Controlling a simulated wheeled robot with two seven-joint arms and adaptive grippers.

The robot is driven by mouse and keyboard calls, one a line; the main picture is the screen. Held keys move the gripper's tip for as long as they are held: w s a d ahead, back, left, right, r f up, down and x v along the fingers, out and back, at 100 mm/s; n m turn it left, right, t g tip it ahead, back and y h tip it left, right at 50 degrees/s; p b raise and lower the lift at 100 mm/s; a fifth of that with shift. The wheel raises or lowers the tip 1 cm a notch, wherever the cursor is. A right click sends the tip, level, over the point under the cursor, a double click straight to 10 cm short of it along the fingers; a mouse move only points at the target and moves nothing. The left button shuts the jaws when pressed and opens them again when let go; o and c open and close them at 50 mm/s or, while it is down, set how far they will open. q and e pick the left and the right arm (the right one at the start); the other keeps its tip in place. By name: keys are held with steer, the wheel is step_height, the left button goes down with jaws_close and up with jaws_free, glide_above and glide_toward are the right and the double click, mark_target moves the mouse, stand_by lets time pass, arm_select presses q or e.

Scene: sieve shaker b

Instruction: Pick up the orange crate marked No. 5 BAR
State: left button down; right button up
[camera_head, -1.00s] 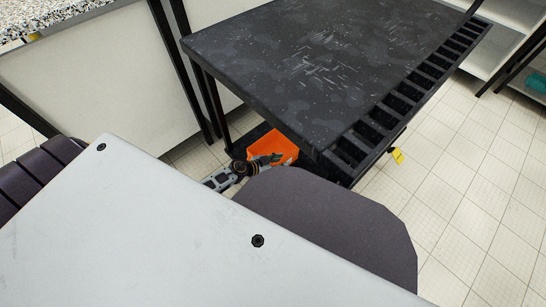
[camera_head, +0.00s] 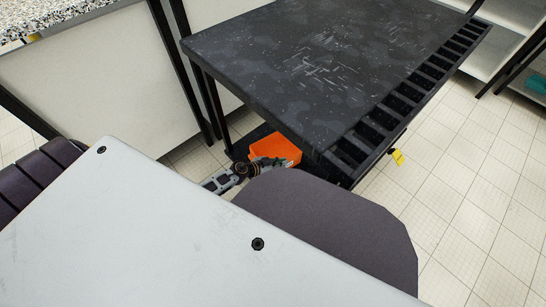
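An orange crate (camera_head: 275,148) sits low under the dark table, on a black lower shelf (camera_head: 243,143). The tabletop hides part of it on the right, and no marking can be read on it. My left gripper (camera_head: 281,162) is at the near side of the crate, with its fingers against or just in front of the near wall. The fingers are small and partly hidden, so I cannot tell whether they are open or shut. My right gripper is not in view.
The black scratched tabletop (camera_head: 320,60) with a slotted right edge (camera_head: 410,95) overhangs the crate. A white-panelled bench (camera_head: 90,80) stands at left. Tiled floor (camera_head: 470,200) is clear at right.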

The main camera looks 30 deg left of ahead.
arm_select(q)
steer(key=shift+r+p, duration=0.3)
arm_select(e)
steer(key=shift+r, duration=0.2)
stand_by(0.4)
